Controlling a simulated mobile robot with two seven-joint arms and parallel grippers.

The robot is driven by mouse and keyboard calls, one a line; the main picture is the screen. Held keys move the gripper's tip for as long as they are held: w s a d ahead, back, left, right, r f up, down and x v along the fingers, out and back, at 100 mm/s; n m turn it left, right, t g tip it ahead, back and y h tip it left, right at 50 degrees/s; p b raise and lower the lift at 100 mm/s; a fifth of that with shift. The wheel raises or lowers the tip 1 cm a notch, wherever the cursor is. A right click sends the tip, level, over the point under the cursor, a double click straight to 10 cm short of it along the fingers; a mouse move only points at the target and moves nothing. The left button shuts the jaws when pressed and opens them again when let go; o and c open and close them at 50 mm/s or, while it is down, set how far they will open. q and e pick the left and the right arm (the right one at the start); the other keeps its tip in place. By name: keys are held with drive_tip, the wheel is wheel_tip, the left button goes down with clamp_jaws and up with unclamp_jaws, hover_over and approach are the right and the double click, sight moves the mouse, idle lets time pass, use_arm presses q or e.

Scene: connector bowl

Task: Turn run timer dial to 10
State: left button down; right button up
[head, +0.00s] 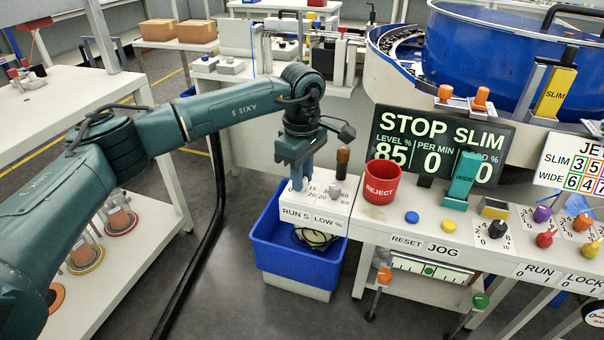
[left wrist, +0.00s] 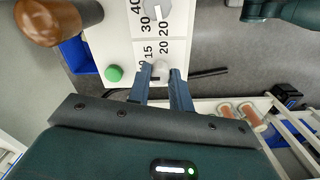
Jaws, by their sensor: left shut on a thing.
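The run timer dial (left wrist: 161,69) is a small pale knob on a white panel (head: 318,214) above the label "RUN S". My left gripper (head: 298,184) points down at it, and its two blue fingers are shut on the knob. In the left wrist view my left gripper (left wrist: 163,82) has a finger on each side of the knob. The numbers 15 and 20 show beside it. The fingers hide part of the scale, and I cannot read where the dial points. In the head view the fingers mostly hide the knob.
A green button (left wrist: 114,73) is beside the timer dial. A red reject cup (head: 382,182) stands to the right. A blue bin (head: 268,250) is below.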

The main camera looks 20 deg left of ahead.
use_arm(q)
drive_tip(key=c, duration=1.3)
unclamp_jaws()
drive_tip(key=shift+o, duration=0.2)
wheel_tip(320, 180, up, 13)
drive_tip(key=shift+r, duration=0.15)
